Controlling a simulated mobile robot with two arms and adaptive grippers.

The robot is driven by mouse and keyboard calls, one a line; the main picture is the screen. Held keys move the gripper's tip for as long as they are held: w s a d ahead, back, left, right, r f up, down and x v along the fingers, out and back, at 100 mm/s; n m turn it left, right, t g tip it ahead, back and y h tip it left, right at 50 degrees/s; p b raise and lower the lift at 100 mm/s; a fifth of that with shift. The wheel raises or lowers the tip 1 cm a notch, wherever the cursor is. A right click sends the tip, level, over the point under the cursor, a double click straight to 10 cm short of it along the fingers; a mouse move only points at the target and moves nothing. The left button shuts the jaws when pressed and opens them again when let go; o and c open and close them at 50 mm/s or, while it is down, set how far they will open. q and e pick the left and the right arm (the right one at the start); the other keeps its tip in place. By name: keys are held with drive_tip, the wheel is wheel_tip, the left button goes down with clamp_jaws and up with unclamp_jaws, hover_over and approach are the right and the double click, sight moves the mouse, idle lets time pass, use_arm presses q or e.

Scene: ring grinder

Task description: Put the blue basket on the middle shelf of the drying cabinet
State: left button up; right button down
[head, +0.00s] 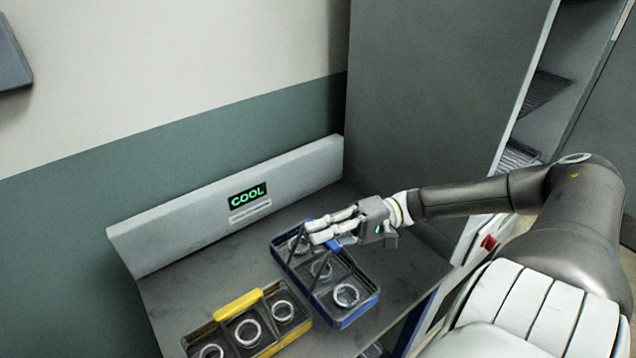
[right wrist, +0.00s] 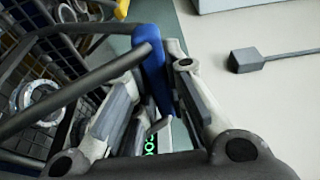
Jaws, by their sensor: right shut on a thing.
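The blue basket (head: 361,310) is at the right part of the grey bench and holds several metal rings in compartments. I cannot tell whether it touches the bench top. My right gripper (head: 318,231) is over the basket, shut on its raised handle. In the right wrist view the blue handle grip (right wrist: 151,58) sits between the fingers (right wrist: 150,110). The drying cabinet (head: 430,85) stands grey and tall behind and right of the bench. Its open front faces right, with dark wire shelves (head: 543,92) partly visible; which is the middle one is unclear. My left gripper is out of view.
A yellow-handled basket (head: 238,305) with several rings stands close to the left of the blue one. A raised panel with a green COOL sign (head: 248,195) backs the bench (head: 190,295). A red button (head: 488,243) is near the cabinet's lower front edge.

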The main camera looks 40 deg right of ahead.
drive_tip(key=s+a+r+p, duration=0.4)
drive_tip(key=s+r, duration=0.3)
drive_tip(key=s, duration=0.4)
drive_tip(key=shift+a+r, duration=0.2)
drive_tip(key=shift+r, duration=0.2)
drive_tip(key=shift+s, duration=0.15)
